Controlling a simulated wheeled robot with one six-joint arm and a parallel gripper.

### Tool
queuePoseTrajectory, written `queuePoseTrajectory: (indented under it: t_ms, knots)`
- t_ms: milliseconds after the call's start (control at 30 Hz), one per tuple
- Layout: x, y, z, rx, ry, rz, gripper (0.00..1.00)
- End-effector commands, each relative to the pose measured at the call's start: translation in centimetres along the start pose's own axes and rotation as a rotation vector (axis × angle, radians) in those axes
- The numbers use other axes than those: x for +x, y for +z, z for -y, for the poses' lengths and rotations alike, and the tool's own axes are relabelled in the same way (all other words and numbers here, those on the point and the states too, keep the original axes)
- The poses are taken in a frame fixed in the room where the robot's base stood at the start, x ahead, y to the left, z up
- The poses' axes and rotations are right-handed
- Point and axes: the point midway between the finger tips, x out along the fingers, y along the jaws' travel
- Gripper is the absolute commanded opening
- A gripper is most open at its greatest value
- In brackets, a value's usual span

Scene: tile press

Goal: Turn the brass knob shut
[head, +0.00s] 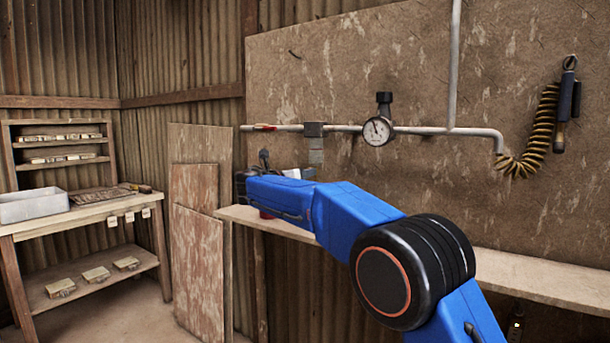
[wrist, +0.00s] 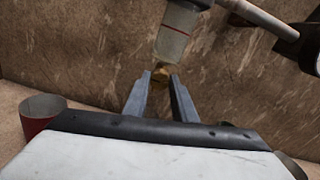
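The brass knob (wrist: 161,74) shows small in the wrist view, at the lower end of a clear bowl with a red line (wrist: 178,38). The bowl hangs under a grey block (head: 314,130) on the wall pipe in the head view. The knob itself is hidden there behind my blue arm. My gripper (wrist: 160,76) is open, with its two grey fingers reaching up toward the knob. The knob appears between the fingertips, with a narrow gap on each side. I cannot tell whether the tips are level with it or short of it.
A round gauge (head: 378,130) sits on the pipe (head: 430,131) right of the bowl. A red can (wrist: 40,116) stands at left in the wrist view. A wooden shelf (head: 530,275) runs below. A coiled yellow hose (head: 535,130) hangs at right.

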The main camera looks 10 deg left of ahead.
Motion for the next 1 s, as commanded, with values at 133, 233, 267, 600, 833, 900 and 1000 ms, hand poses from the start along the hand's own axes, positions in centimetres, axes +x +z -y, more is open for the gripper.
queuePoseTrajectory:
  t_ms: [133,233,267,600,833,900,1000]
  knots:
    - [-0.01,0.01,0.01,0.001,0.0,0.0,0.02]
    - [-0.01,0.01,0.01,0.009,0.0,0.0,0.02]
    - [-0.02,0.01,0.01,0.014,0.0,0.0,0.02]
    - [-0.03,0.01,0.03,0.183,0.0,0.0,0.02]
    - [-0.03,0.0,0.07,0.393,0.0,0.0,0.02]
    - [-0.03,-0.01,0.07,0.46,0.0,0.0,0.02]
    - [-0.04,-0.01,0.09,0.555,0.0,0.0,0.02]
